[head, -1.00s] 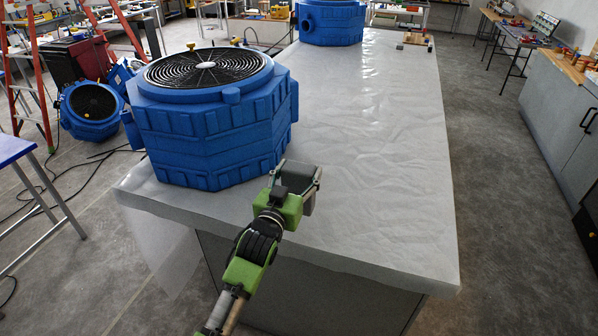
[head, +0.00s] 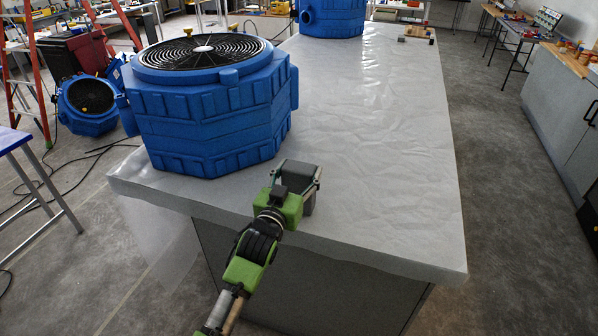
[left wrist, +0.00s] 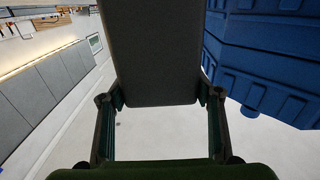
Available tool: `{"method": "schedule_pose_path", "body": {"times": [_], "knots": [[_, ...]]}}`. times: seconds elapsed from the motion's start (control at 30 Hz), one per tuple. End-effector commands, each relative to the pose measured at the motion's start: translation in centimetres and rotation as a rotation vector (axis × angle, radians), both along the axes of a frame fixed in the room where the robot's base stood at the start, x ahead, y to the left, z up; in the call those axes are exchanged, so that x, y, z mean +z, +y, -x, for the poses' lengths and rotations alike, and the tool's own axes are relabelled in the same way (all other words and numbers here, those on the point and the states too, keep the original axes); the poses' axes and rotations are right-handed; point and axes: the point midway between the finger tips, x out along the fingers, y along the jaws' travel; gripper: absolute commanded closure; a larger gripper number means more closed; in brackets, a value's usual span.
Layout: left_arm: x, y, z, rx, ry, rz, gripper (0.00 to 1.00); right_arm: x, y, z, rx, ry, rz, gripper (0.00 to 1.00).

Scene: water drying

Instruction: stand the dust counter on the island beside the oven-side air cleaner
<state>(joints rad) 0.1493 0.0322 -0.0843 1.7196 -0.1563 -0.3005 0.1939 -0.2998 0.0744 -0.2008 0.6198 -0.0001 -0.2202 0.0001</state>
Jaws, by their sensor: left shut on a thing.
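A dark grey box, which I take for the dust counter (head: 298,180), is held by my left gripper (head: 297,174). The left wrist view shows the box (left wrist: 150,50) filling the space between the two fingers. The box is over the near end of the island (head: 380,190); I cannot tell whether it touches the top. A large blue air cleaner (head: 210,120) with a round black grille stands just left of it, with a gap between. A second blue air cleaner (head: 332,18) stands at the far end. Which one is oven-side is not shown. My right gripper is not in view.
The island top right of the near cleaner is bare under wrinkled clear sheeting. Small items (head: 416,33) lie at its far right. Another blue unit (head: 88,105) sits on the floor at left beside a red ladder (head: 38,80). Grey cabinets (head: 560,115) line the right.

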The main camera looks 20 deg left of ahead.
Motion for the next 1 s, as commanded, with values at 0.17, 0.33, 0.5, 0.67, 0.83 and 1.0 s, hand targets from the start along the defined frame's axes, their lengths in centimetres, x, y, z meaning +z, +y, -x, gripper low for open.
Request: {"method": "schedule_pose_path", "body": {"times": [0.17, 0.33, 0.5, 0.67, 0.83, 1.0], "knots": [[-0.3, 0.0, 0.0, 0.0, -0.002, 0.0, 0.83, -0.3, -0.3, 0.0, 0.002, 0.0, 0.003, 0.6], [-0.6, 0.0, 0.0, 0.0, -0.002, 0.0, 0.83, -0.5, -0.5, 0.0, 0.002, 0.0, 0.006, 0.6], [-1.0, 0.0, 0.0, 0.0, -0.002, 0.0, 0.83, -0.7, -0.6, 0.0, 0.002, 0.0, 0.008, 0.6], [-0.9, 0.0, 0.0, 0.0, -0.001, 0.0, 0.22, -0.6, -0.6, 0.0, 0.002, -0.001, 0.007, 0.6], [-1.0, 0.0, 0.0, 0.0, -0.001, 0.0, 0.22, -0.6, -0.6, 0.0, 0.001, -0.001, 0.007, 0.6], [-1.1, 0.0, 0.3, 0.0, 0.002, 0.0, 0.22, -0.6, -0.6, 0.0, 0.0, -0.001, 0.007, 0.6]]}}
